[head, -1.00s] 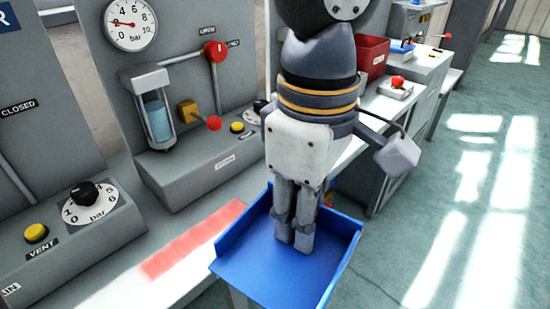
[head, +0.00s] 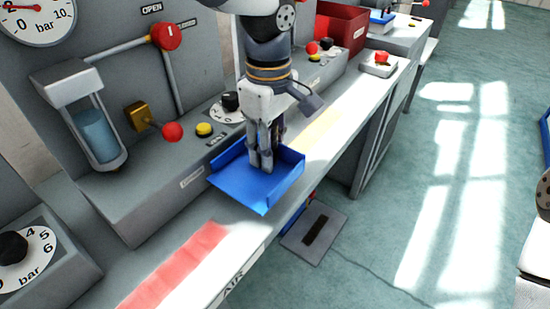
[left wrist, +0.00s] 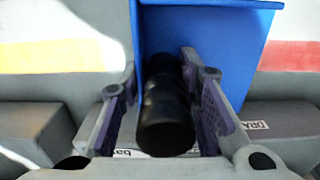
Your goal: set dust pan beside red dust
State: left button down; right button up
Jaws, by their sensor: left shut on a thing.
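The blue dust pan (head: 238,182) is over the bench beyond the red dust, between it and the yellow strip. My left gripper (head: 262,165) is shut on its handle from above. In the left wrist view the black handle (left wrist: 166,110) sits between both fingers (left wrist: 168,98), with the pan (left wrist: 215,30) beyond. The red dust (head: 185,262) is a flat red strip on the white bench top, apart from the pan; it also shows in the left wrist view (left wrist: 300,55). I cannot tell whether the pan touches the bench. My right gripper is out of view.
A grey console with a red-knobbed lever (head: 172,131), yellow button (head: 204,129) and sight glass (head: 97,135) stands along the bench's back. A yellow strip (head: 322,128) and a red bin (head: 342,27) lie farther along.

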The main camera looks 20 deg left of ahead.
pick_arm(q)
jog(key=shift+w+f, duration=0.3)
jog(key=shift+w, duration=0.05)
jog(key=f, duration=0.3)
jog(key=shift+w+d+f, duration=0.1)
jog(key=shift+w+f, duration=0.15)
jog(key=shift+f, duration=0.05)
jog(key=shift+r, duration=0.1)
jog(key=c, duration=1.2)
grip_release()
notch_tip(320, 180, up, 12)
jog(key=shift+r, duration=0.1)
